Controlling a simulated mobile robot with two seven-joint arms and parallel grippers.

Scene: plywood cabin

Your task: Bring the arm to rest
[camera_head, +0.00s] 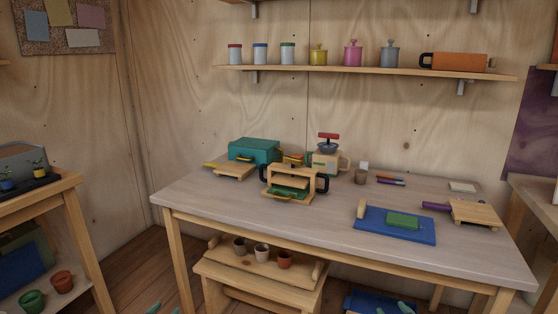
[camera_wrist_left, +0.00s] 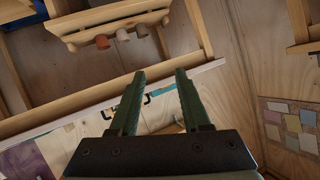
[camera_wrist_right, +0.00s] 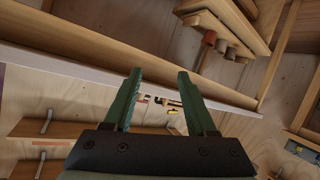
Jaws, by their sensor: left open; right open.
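My left gripper (camera_wrist_left: 160,76) is open and empty in the left wrist view, its two green fingers apart. In the head view only the tips of my left gripper (camera_head: 164,309) show at the bottom edge, in front of the table. My right gripper (camera_wrist_right: 160,73) is open and empty in the right wrist view. In the head view green tips of my right gripper (camera_head: 404,307) show at the bottom edge, in front of the table. Both grippers are below the tabletop level in the picture and touch nothing visible. Most of both arms is out of view.
The table (camera_head: 200,196) carries a teal box (camera_head: 254,149), a wooden press (camera_head: 296,172), a blue mat (camera_head: 375,226) and a small board (camera_head: 474,212). A side shelf (camera_head: 50,190) is at left.

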